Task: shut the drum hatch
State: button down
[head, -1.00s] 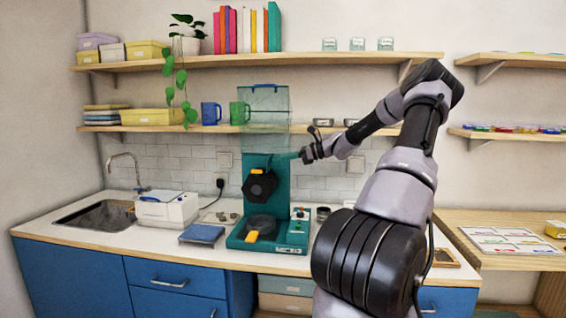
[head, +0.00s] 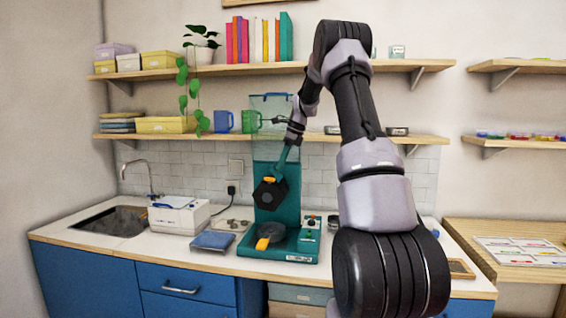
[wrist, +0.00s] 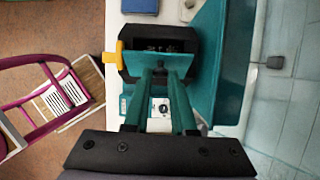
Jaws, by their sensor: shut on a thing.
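The teal machine (head: 290,215) stands on the counter with a black drum (head: 268,194) on its front. In the wrist view the drum (wrist: 136,62) has an orange handle (wrist: 115,60) on its left and a dark opening (wrist: 165,45) with pale bits showing inside. A teal flap, the drum hatch (wrist: 158,60), stands up at the opening's near edge, so the opening is uncovered. My gripper (head: 281,167) is just above the drum. Its teal fingers (wrist: 164,74) are close together on the flap; the exact contact is partly hidden.
A clear hopper (head: 270,112) rises above the drum, close behind my wrist. A shelf (head: 220,136) with mugs crosses at wrist height. A white box (head: 178,215) stands left.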

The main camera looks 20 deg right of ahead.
jog(key=w+a, duration=0.1)
jog(key=w+a+h, duration=0.1)
jog(key=a, duration=0.1)
jog(key=shift+n+g, duration=0.3)
jog(key=shift+g, duration=0.1)
jog(key=shift+w+a+f+g+h, duration=0.35)
jog(key=shift+g+h, duration=0.3)
jog(key=shift+h, duration=0.4)
jog(key=shift+w+a+f+g+h, duration=0.2)
jog(key=shift+a+f+g+h, duration=0.25)
jog(key=shift+g+h, duration=0.4)
jog(key=shift+w+a+f+g+h, duration=0.3)
jog(key=shift+a+f+g+h, duration=0.15)
jog(key=shift+h, duration=0.75)
jog(key=shift+f, duration=0.15)
jog(key=c, duration=0.8)
grip_release()
jog(key=shift+d, duration=0.1)
jog(key=shift+o, duration=0.2)
